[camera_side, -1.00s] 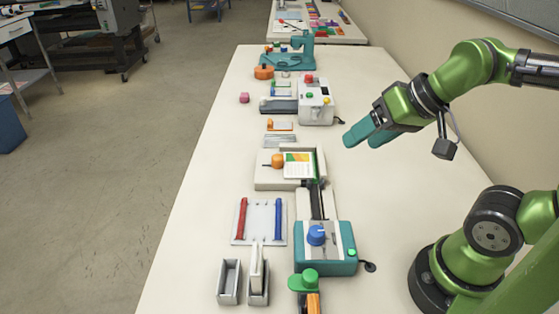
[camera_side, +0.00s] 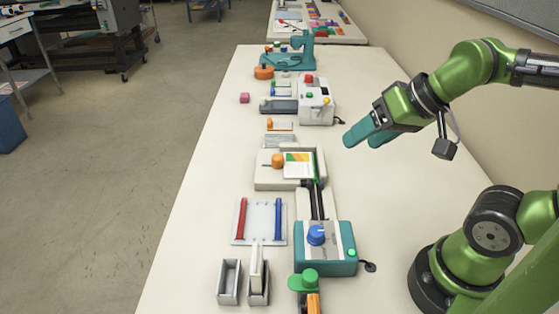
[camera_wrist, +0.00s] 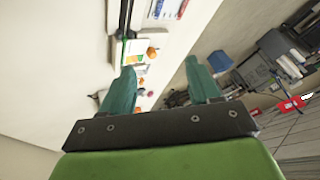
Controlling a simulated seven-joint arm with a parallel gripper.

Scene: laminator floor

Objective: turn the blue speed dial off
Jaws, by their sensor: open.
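The blue speed dial (camera_side: 317,235) sits on top of a teal machine (camera_side: 325,262) with a pale top plate, near the front of the long table. A small green button (camera_side: 351,252) is on the machine's right side. The dial's exact setting is too small to read. My gripper (camera_side: 358,138) is up and to the right of the dial, well apart from it, over the bare right part of the table. Its two teal fingers also show in the wrist view (camera_wrist: 164,88), spread apart with nothing between them. The dial is not visible in the wrist view.
Behind the dial is a pale feed unit (camera_side: 264,178) with an orange knob (camera_side: 278,160). Left are a tray (camera_side: 262,218) with red and blue rods and grey bins (camera_side: 229,282). A green-topped tool (camera_side: 303,279) stands in front. A white machine (camera_side: 316,104) stands farther back. The table's right side is clear.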

